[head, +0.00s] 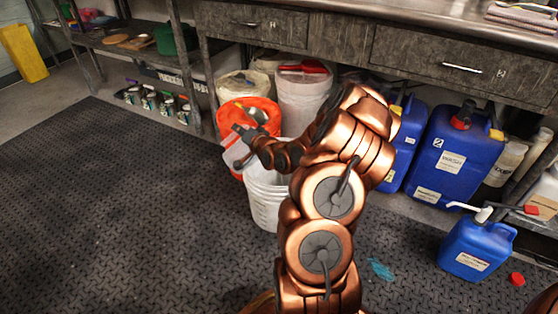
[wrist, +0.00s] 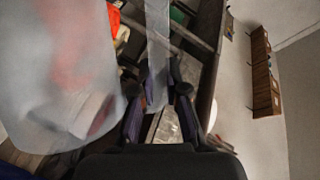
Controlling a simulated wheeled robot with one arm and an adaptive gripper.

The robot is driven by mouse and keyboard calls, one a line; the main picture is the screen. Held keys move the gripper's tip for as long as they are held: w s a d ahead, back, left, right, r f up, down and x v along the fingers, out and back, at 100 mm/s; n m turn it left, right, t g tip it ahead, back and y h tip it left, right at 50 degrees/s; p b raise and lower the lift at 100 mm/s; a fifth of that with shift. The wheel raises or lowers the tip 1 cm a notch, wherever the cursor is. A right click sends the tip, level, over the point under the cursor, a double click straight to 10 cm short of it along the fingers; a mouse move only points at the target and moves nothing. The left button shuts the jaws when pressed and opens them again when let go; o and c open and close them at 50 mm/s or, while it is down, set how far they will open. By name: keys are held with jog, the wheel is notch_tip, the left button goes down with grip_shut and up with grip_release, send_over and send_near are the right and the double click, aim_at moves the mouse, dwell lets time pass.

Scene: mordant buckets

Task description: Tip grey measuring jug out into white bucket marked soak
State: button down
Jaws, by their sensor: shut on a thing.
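My gripper (head: 244,143) is shut on the grey measuring jug (head: 233,151), a translucent vessel. In the wrist view the jug (wrist: 60,75) fills the left side, and its handle strip (wrist: 158,45) runs down between the fingers (wrist: 161,108). The jug looks tilted, and its contents cannot be made out. The white bucket (head: 264,207) stands on the floor below and slightly right of the jug, partly hidden by my arm. The jug is above the bucket's left rim area; exact overlap is unclear. No "soak" marking is readable.
An orange bucket (head: 262,108) stands just behind the white one, with pale tubs (head: 301,101) behind. Blue canisters (head: 452,150) stand under the workbench (head: 340,27) at right. A small blue pump bottle (head: 473,245) is at front right. The dark mat (head: 110,190) at left is clear.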

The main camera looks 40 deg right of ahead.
jog(key=shift+s+d+f+m, duration=0.15)
jog(key=shift+d+f+m, duration=0.15)
jog(key=shift+d+m, duration=0.15)
dwell(1.6)
jog(key=shift+s+d+m+t+y, duration=0.2)
jog(key=shift+d+m, duration=0.15)
jog(key=shift+d, duration=0.15)
jog(key=shift+s+d+m+t+y, duration=0.1)
jog(key=shift+s+d+m+t, duration=0.15)
jog(key=shift+d, duration=0.2)
dwell(2.7)
jog(key=shift+s+d+f+m+p, duration=0.15)
jog(key=shift+d+m+p, duration=0.1)
jog(key=shift+d, duration=0.25)
jog(key=shift+s+d+m+p, duration=0.15)
jog(key=shift+d+m, duration=0.1)
jog(key=shift+d, duration=0.2)
jog(key=shift+s+d+f+m+p, duration=0.15)
jog(key=shift+d+m, duration=0.1)
jog(key=shift+d, duration=0.25)
dwell(0.8)
